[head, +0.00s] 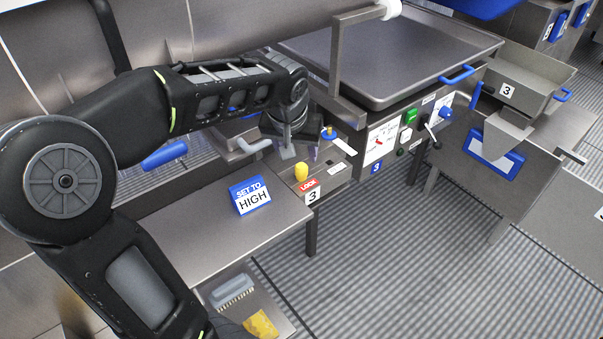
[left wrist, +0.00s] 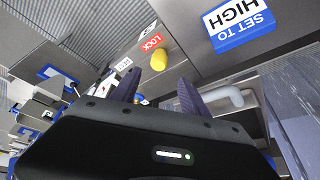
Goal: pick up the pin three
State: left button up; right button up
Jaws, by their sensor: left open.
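A yellow knob (head: 301,172), which looks like the pin, stands on a small metal ledge (head: 335,180) beside a red LOCK label (head: 308,184) and a "3" label (head: 312,196). The yellow knob also shows in the left wrist view (left wrist: 158,62), just beyond the fingertips. My left gripper (head: 299,150) is open and empty, above and just behind the knob in the head view. Its two dark fingers show in the left wrist view (left wrist: 158,90), apart with no object between them. I see no contact with the knob. My right gripper is not in view.
A blue SET TO HIGH sign (head: 251,195) stands on the metal table (head: 200,235) left of the knob. A blue piece with a yellowish peg (head: 329,134) is close behind the gripper. A control panel (head: 382,140) and large tray (head: 400,90) are to the right.

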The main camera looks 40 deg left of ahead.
aim_at(301, 166)
pick_arm(q)
jog(key=shift+x, duration=1.3)
jog(key=shift+d, duration=0.1)
jog(key=shift+d+p+x, duration=0.2)
jog(key=shift+p+x, duration=0.2)
jog(key=shift+x, duration=2.3)
jog(key=shift+s, duration=0.2)
grip_shut()
